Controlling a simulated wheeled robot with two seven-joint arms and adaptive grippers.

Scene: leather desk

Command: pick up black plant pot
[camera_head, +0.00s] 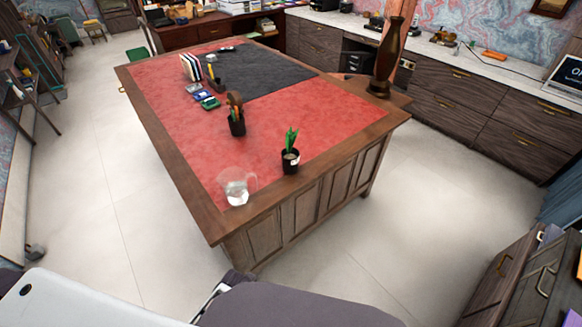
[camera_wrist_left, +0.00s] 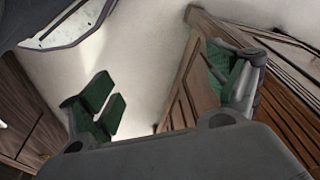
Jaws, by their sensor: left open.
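The black plant pot (camera_head: 290,161) stands upright near the front edge of the desk in the head view. It has a green plant in it and a small white mark on its side. My left gripper (camera_wrist_left: 160,85) shows only in the left wrist view. Its two fingers with green pads are wide apart, with nothing between them. The pot is not visible in that view, and the gripper is away from it. My right gripper is in neither view.
A clear glass pitcher (camera_head: 237,188) stands left of the pot on the desk (camera_head: 195,195). A black holder (camera_head: 237,127) with brown contents stands behind it. A tall brown vase (camera_head: 388,60) stands at the right corner. The red surface right of the pot is clear.

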